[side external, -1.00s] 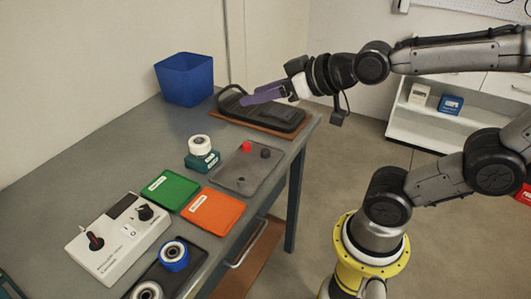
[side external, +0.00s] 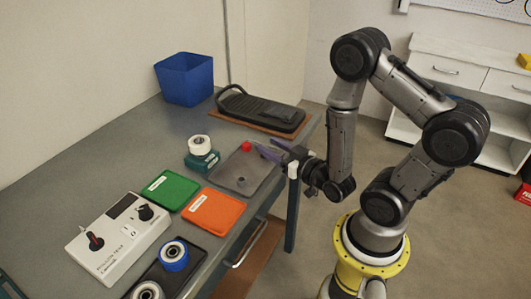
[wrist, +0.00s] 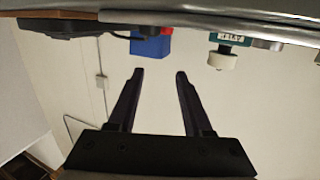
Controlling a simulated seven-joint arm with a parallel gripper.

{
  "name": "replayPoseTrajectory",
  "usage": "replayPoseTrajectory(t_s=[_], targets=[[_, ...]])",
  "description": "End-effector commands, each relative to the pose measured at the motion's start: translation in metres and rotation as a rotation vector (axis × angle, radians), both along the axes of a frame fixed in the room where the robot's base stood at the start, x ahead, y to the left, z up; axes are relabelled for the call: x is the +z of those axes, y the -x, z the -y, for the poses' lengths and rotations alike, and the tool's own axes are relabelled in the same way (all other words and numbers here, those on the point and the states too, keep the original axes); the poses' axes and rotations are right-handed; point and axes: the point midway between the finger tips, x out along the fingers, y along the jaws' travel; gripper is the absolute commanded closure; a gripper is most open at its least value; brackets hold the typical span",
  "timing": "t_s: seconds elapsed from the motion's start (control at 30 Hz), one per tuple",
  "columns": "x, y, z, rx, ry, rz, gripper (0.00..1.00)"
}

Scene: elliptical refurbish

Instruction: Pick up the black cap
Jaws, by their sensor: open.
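The grey tray (side external: 232,178) lies on the bench with a red cap (side external: 247,146) near its far edge. The black cap is hidden in the side view, behind my gripper's fingers. In the wrist view a small dark shape (wrist: 150,31) beside the red cap (wrist: 166,31) looks like the black cap. My gripper (side external: 270,149) is low at the tray's right edge, its purple fingers pointing left over the tray. In the wrist view my gripper (wrist: 160,73) is open with nothing between its fingers.
A black device (side external: 262,109) on a brown board lies behind the tray. A white roll (side external: 200,145) on a teal base stands left of it. Orange (side external: 213,211) and green (side external: 169,190) plates lie in front and left. A blue bin (side external: 184,79) stands at the back.

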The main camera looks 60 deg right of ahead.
Motion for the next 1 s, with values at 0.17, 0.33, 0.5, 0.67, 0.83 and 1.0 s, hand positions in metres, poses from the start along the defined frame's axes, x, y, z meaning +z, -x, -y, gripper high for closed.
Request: replayPoseTrajectory(t_s=[0.17,0.33,0.5,0.67,0.83,1.0], targets=[[-0.041,0.024,0.006,-0.039,-0.033,-0.111,0.5],[-0.042,0.01,0.013,-0.044,-0.033,-0.107,0.5],[-0.046,-0.009,0.021,-0.043,-0.033,-0.107,0.5],[-0.048,-0.02,0.025,-0.043,-0.032,-0.106,0.5],[-0.048,-0.022,0.026,-0.043,-0.032,-0.106,0.5],[-0.048,-0.022,0.026,-0.042,-0.032,-0.106,0.61]])
